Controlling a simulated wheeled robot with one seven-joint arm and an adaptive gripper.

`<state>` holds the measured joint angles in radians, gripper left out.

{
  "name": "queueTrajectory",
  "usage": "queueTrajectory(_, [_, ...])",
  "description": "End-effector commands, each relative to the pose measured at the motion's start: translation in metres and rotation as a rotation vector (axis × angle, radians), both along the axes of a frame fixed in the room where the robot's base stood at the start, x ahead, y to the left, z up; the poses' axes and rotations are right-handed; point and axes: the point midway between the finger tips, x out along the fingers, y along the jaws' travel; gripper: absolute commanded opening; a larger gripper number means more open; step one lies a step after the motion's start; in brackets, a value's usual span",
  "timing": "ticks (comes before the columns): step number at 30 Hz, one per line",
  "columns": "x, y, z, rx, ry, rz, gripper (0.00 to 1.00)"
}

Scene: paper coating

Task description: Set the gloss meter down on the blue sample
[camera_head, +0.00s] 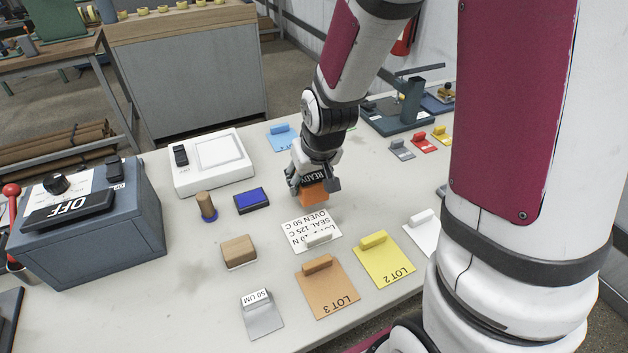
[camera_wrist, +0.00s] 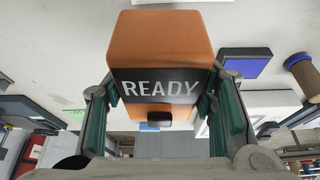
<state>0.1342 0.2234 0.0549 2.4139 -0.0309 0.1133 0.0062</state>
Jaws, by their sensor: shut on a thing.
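The gloss meter (camera_head: 314,195) is an orange box with a dark READY panel. My gripper (camera_head: 313,184) is shut on it and holds it over the table, behind the white text card. In the wrist view the gloss meter (camera_wrist: 172,40) fills the upper middle between the two green-padded fingers. The blue sample (camera_head: 279,138) is a light blue card with a raised blue tab, lying flat farther back.
A white instrument (camera_head: 212,162), a dark blue pad (camera_head: 251,200) and a wooden-handled stamp (camera_head: 206,205) stand to the left. The text card (camera_head: 300,236), brown sample (camera_head: 328,290) and yellow sample (camera_head: 384,260) lie in front. A dark green stand (camera_head: 408,105) is at back right.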

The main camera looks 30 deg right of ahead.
Motion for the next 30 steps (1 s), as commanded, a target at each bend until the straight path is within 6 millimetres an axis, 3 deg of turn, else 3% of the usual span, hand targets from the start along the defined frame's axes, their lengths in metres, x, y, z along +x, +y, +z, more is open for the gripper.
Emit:
queueTrajectory(12, [0.149,-0.026,0.023,-0.001,-0.003,0.001,0.12])
queueTrajectory(18, [0.209,-0.037,0.032,0.0,-0.002,0.009,0.12])
queueTrajectory(24, [0.244,-0.044,0.039,0.0,-0.004,0.018,0.12])
queueTrajectory(30, [0.255,-0.045,0.039,0.0,-0.003,0.023,0.12])
